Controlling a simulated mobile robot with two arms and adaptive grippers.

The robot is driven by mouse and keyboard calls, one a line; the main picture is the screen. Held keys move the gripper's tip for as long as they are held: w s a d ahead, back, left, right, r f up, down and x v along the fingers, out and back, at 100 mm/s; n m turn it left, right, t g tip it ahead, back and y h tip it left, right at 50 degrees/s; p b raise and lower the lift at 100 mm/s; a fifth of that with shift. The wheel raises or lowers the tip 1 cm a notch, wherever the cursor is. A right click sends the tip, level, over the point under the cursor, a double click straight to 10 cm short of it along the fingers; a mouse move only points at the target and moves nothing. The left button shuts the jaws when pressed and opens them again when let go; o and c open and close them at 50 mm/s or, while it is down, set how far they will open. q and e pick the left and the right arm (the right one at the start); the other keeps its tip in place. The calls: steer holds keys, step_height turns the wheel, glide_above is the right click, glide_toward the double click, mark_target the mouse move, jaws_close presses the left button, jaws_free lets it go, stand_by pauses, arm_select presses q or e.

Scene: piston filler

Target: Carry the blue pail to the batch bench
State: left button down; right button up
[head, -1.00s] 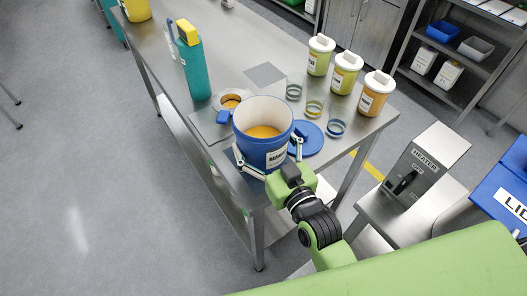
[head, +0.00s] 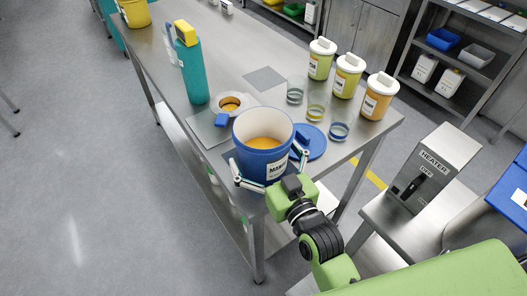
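The blue lid (head: 316,146) lies flat on the bench just right of the pail. My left gripper is out of view. No bench label reading "batch" is legible.
A scale with a dish (head: 231,103), a teal bottle (head: 193,75), labelled jars (head: 376,97) and small glass cups (head: 315,108) stand on the bench. A heater unit (head: 421,178) is at right, with a blue bin beyond it. Open floor (head: 80,170) lies left.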

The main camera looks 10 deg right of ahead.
mark_target(274, 171)
steer(key=shift+r, duration=0.15)
steer(key=b+v, duration=0.1)
steer(key=v, duration=0.9)
steer(key=shift+s, duration=0.25)
steer(key=shift+v, duration=0.75)
